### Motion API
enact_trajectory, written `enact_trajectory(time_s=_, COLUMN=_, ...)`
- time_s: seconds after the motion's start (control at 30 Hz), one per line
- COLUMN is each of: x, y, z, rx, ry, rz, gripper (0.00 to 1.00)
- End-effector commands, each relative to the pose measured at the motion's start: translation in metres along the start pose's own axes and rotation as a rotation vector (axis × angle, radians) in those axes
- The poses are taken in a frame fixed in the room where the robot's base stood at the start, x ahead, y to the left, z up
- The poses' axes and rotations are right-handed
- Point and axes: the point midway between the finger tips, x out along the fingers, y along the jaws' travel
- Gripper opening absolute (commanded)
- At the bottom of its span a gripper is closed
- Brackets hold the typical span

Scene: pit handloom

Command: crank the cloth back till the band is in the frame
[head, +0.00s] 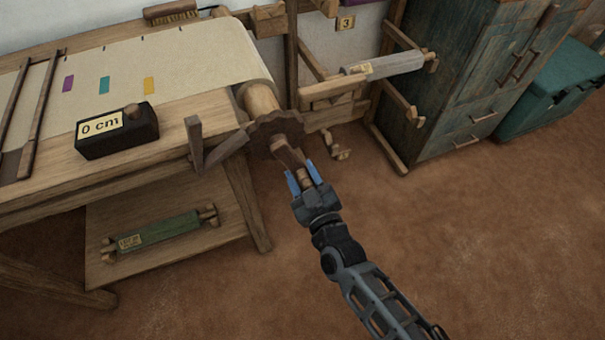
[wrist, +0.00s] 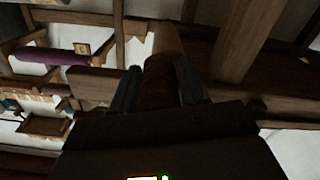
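The pale cloth (head: 205,62) lies over the loom top and bends down over the roller (head: 258,99) at its right end. It carries a purple mark (head: 68,83), a teal mark (head: 103,84) and a yellow mark (head: 149,85). A wooden frame (head: 41,105) lies across the cloth at the left; no mark is inside its visible part. A toothed wheel (head: 268,141) and crank (head: 289,157) sit at the roller's end. My gripper (head: 303,178) has its fingers closed around the crank handle (wrist: 158,85), which fills the space between them in the wrist view.
A black box (head: 117,131) reading "0 cm" stands on the loom's edge. A wooden lever (head: 197,146) stands beside the wheel. A green roll (head: 160,233) lies on the lower shelf. A rack with a grey roll (head: 385,66) and a cabinet (head: 465,70) stand behind. The floor at right is clear.

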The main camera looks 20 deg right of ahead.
Motion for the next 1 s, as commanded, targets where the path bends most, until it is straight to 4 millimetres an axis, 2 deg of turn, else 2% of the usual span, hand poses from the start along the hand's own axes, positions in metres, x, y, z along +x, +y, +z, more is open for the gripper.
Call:
enact_trajectory(time_s=0.07, x=-0.0001, y=0.0000, z=0.0000, rx=0.000, ry=0.000, rz=0.000, gripper=0.36)
enact_trajectory(time_s=0.43, x=-0.0002, y=0.0002, z=0.0000, rx=0.000, ry=0.000, rz=0.000, gripper=0.01)
enact_trajectory(time_s=0.77, x=-0.0003, y=0.0000, z=0.0000, rx=0.005, ry=0.000, rz=0.001, gripper=0.00)
enact_trajectory(time_s=1.0, x=-0.0002, y=-0.0060, z=-0.0001, rx=0.068, ry=0.000, rz=0.001, gripper=0.00)
